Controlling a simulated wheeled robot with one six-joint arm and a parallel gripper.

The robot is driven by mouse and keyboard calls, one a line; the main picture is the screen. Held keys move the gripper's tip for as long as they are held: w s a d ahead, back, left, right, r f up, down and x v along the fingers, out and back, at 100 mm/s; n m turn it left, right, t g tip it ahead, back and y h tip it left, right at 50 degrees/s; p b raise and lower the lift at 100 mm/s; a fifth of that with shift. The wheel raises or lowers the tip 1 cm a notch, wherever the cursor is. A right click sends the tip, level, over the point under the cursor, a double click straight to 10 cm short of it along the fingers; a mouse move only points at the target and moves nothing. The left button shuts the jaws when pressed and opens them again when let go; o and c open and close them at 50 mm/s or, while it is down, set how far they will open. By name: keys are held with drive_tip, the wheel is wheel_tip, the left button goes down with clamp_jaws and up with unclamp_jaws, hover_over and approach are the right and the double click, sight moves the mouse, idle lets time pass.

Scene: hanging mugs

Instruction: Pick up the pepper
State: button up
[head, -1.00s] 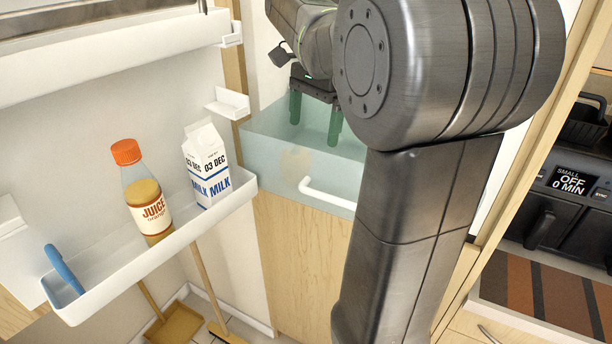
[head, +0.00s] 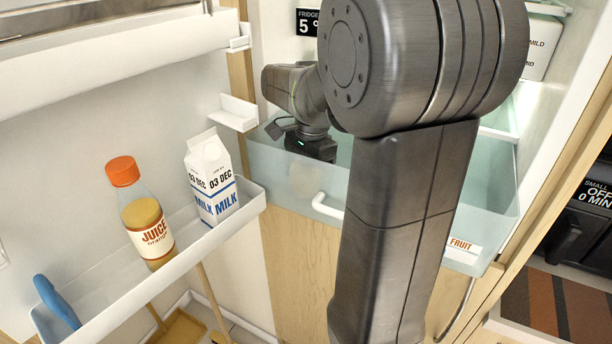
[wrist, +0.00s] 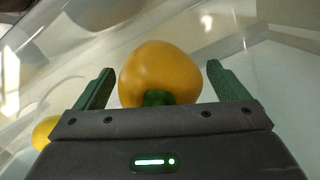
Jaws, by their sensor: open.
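The yellow-orange pepper (wrist: 160,75) lies in the clear drawer, with its green stem toward my gripper in the wrist view. My gripper (wrist: 160,82) is open, with one green finger on each side of the pepper and a visible gap to each finger. In the head view my gripper (head: 310,150) reaches down into the translucent fruit drawer (head: 335,205); its fingers are hidden there. A pale blurred shape, perhaps the pepper, shows through the drawer front in the head view.
Another yellow item (wrist: 43,132) lies left of my gripper. The open fridge door shelf (head: 105,275) holds a juice bottle (head: 147,220), a milk carton (head: 212,178) and a blue object (head: 55,300). The drawer has a white handle (head: 328,207) in front.

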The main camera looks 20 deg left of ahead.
drive_tip(key=shift+f, duration=0.65)
drive_tip(key=c, duration=1.1)
drive_tip(key=shift+r, duration=0.15)
drive_tip(key=shift+c, duration=0.2)
